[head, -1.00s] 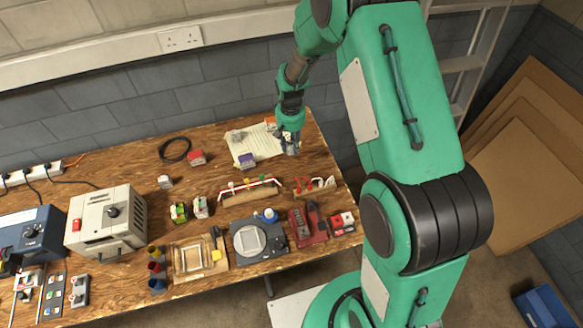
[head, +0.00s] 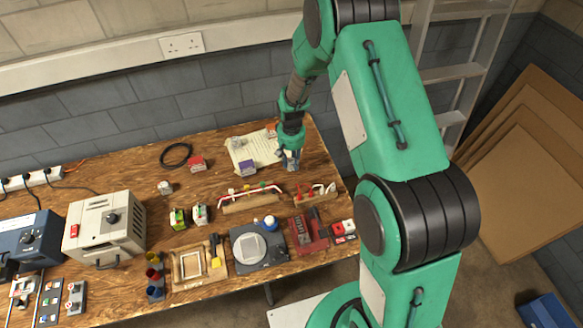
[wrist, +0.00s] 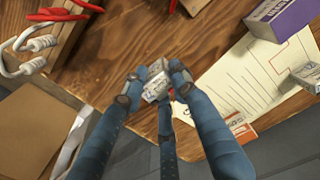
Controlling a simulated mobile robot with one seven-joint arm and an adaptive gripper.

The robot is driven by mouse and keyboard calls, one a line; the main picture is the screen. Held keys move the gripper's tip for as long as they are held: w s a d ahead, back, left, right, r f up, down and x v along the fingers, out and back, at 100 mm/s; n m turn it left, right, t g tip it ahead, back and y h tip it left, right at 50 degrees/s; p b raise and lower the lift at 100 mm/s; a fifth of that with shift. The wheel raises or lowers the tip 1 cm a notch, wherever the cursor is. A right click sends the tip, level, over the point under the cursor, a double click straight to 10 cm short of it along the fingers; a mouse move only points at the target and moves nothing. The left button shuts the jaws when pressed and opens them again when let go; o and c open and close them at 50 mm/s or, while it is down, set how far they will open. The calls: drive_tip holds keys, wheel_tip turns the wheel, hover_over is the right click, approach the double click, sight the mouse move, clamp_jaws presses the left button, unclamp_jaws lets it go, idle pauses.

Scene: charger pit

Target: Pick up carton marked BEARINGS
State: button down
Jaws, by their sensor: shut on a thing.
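My gripper (wrist: 155,84) is shut on a small pale grey-white carton (wrist: 156,80), with its fingers on both sides of it. Print shows on the carton, but I cannot read it as BEARINGS. In the head view my gripper (head: 290,162) is low over the right back part of the bench, right of the paper sheet; the held carton is mostly hidden there by the fingers. I cannot tell whether it is clear of the bench top. A purple carton (head: 247,168) stands on the sheet's front edge; it also shows in the wrist view (wrist: 283,14).
Other small cartons stand around: a red one (head: 197,163), a white one (head: 166,187) and a grey one (head: 236,143) on the paper sheet (head: 258,150). A wooden rack with red-handled tools (head: 251,199) is in front of my gripper. Bare wood lies left of the sheet.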

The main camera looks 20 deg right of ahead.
sight(292, 167)
drive_tip(key=shift+f+b, duration=0.35)
drive_tip(key=shift+f, duration=1.5)
drive_tip(key=shift+f, duration=0.1)
drive_tip(key=c, duration=1.4)
unclamp_jaws()
drive_tip(key=shift+o, duration=0.2)
wheel_tip(292, 167, up, 12)
drive_tip(key=shift+r+p, duration=0.1)
drive_tip(key=shift+p, duration=1)
